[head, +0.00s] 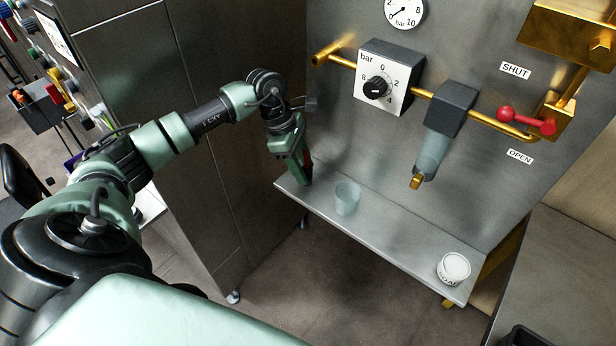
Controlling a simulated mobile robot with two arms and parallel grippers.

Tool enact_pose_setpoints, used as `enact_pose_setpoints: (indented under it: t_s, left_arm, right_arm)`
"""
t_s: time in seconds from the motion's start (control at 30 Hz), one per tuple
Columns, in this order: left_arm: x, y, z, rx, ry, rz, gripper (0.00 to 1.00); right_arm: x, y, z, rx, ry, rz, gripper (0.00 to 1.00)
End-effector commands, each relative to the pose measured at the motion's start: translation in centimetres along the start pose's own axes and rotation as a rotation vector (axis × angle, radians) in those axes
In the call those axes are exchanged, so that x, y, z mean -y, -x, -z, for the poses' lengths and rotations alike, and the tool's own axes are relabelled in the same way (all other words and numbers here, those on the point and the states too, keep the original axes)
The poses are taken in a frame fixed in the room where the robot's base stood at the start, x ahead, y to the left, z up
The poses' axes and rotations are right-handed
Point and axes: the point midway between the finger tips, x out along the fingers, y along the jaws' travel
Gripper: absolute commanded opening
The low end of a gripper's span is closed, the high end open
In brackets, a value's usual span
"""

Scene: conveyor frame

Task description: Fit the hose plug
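My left gripper (304,178) points downward near the left end of the steel shelf, in front of the wall panel. It is seen from the side, and I cannot tell whether its fingers are open or shut. A dark red patch shows along its right side, too small to identify. I cannot make out a hose plug. A brass pipe (340,61) runs across the panel, and its left end (318,58) sits above and to the right of the gripper, apart from it. My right gripper is not in view.
The narrow shelf (398,240) holds a clear cup (347,198) and a white labelled tub (453,269). Above are a regulator box with a dial (385,79), a filter bowl (437,147), a red-handled valve (525,119) and a round gauge (404,12). A dark cabinet (175,120) stands left.

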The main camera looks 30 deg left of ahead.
Motion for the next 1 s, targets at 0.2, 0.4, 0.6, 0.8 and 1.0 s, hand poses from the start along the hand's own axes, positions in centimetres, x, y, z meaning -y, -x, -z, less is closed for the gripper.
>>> enact_pose_setpoints:
  t_s: [0.2,0.4,0.6,0.8,1.0]
  left_arm:
    - [0.0,0.0,-0.1,0.001,0.000,-0.001,0.40]
    - [0.0,0.0,-0.1,0.001,0.000,-0.001,0.00]
    - [-0.1,0.5,-0.2,0.001,0.000,-0.002,0.00]
    - [-0.1,2.7,-1.0,0.000,-0.001,-0.004,0.00]
    - [0.0,4.2,-1.6,0.001,-0.001,-0.001,0.00]
  right_arm:
    - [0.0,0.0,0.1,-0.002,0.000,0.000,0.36]
    - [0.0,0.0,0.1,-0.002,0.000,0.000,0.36]
    - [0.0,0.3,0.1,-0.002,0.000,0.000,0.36]
    - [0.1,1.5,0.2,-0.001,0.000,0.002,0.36]
    - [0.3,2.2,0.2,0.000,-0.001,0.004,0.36]
